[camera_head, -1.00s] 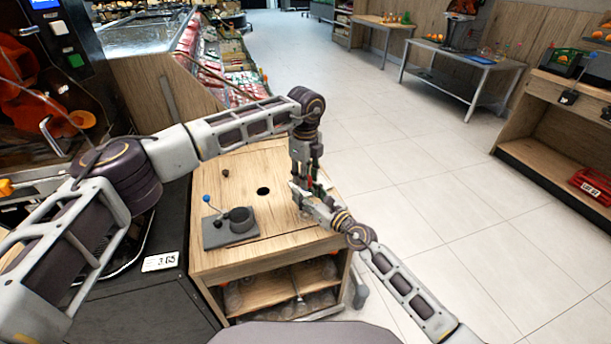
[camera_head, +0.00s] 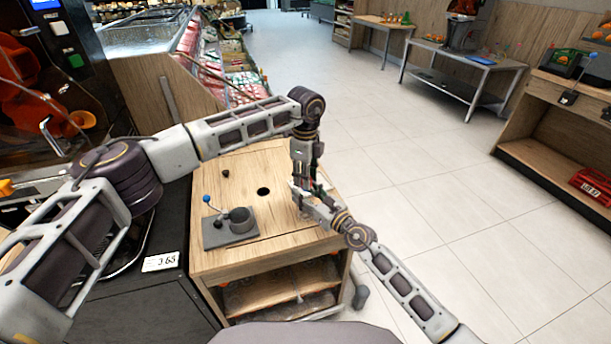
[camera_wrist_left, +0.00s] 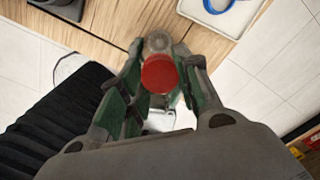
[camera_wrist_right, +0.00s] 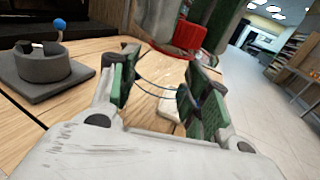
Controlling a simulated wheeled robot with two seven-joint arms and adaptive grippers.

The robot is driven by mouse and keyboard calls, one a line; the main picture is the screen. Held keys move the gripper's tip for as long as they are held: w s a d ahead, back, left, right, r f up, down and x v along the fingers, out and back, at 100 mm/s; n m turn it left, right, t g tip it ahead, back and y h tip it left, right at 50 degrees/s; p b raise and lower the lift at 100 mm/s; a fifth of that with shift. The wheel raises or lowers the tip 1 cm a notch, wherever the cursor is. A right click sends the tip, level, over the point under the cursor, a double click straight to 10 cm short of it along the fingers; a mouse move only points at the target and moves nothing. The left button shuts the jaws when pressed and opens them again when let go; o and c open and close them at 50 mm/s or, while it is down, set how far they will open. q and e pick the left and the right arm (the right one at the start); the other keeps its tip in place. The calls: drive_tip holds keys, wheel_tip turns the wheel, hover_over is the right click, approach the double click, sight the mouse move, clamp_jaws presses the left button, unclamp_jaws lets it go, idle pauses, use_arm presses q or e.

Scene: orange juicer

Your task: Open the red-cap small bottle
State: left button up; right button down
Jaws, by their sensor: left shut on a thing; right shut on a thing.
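The small bottle's red cap (camera_wrist_left: 160,75) sits between the fingers of my left gripper (camera_wrist_left: 159,82) in the left wrist view. It also shows at the top of the right wrist view (camera_wrist_right: 180,42). My left gripper comes from above and is shut on the cap. My right gripper (camera_wrist_right: 152,88) reaches in from the side, below the cap, and is shut on the clear bottle (camera_wrist_right: 160,82), which shows only as faint outlines. In the head view the two grippers meet over the table's right edge, hiding most of the bottle. I cannot tell whether cap and bottle still touch.
The wooden table (camera_head: 222,262) has a round hole in its top. A grey base with a cup (camera_head: 240,220) and a blue-knobbed lever stands on its left part. A small dark piece (camera_head: 225,173) lies behind it. The floor right of the table is clear.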

use_arm(q)
drive_tip(key=shift+r, duration=1.2)
idle(0.5)
drive_tip(key=shift+r, duration=1.9)
use_arm(e)
drive_tip(key=c, duration=0.6)
unclamp_jaws()
drive_tip(key=shift+v, duration=6)
